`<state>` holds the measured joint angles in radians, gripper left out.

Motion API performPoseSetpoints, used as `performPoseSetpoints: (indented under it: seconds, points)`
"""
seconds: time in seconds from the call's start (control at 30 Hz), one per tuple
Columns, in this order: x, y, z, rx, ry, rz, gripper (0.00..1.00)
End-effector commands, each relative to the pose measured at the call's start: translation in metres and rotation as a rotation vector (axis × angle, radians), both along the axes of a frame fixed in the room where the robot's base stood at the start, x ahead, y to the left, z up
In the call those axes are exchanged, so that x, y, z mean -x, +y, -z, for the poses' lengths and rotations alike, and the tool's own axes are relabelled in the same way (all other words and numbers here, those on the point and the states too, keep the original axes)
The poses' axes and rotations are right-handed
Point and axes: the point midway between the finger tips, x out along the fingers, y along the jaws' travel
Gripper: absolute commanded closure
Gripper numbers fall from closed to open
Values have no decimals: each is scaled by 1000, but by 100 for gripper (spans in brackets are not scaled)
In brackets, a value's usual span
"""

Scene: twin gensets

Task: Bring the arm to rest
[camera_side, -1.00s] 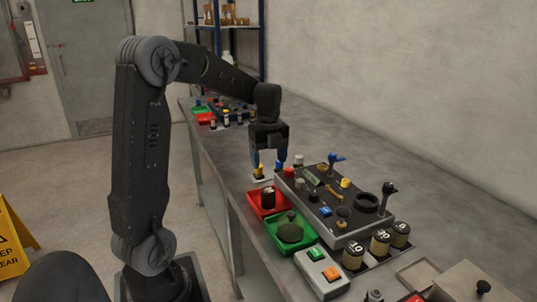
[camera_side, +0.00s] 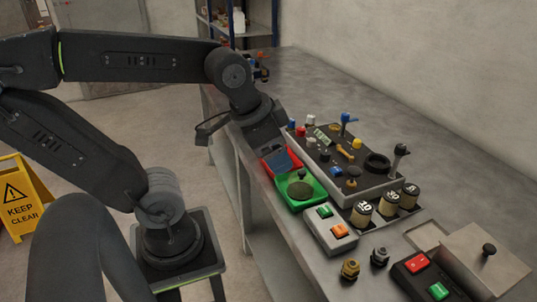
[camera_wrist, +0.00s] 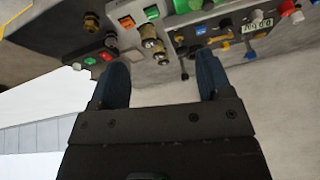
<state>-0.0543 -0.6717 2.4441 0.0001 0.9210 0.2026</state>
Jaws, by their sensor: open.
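My gripper (camera_side: 278,150) hangs tilted beside the bench, near the red tray (camera_side: 268,168), in the side view. The arm behind it is folded back over the floor. In the wrist view my gripper (camera_wrist: 162,76) has its two blue fingers wide apart with nothing between them. The bench objects appear beyond the fingertips. The fingertips are partly hidden in the side view, and the gripper covers part of the red tray.
A control panel (camera_side: 365,190) with levers and knobs stands on the bench. Near it are a green tray (camera_side: 318,198), a button box (camera_side: 330,228), several labelled cylinders (camera_side: 362,214) and a lidded grey box (camera_side: 500,262). A yellow sign (camera_side: 20,200) stands on the floor.

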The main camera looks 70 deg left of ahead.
Motion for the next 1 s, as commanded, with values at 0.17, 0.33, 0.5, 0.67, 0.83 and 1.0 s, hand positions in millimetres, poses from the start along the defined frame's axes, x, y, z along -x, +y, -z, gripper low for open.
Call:
performPoseSetpoints:
  seconds: [0.17,0.33,0.5,0.67,0.83,1.0]
  points:
    - [15,-11,4,81,-44,-110,28]
    - [16,-12,5,93,-46,-129,28]
    - [16,-12,4,92,-46,-127,28]
    - [15,-12,4,91,-46,-127,28]
    - [15,-12,4,90,-46,-126,28]
    - [15,-12,4,90,-46,-126,28]
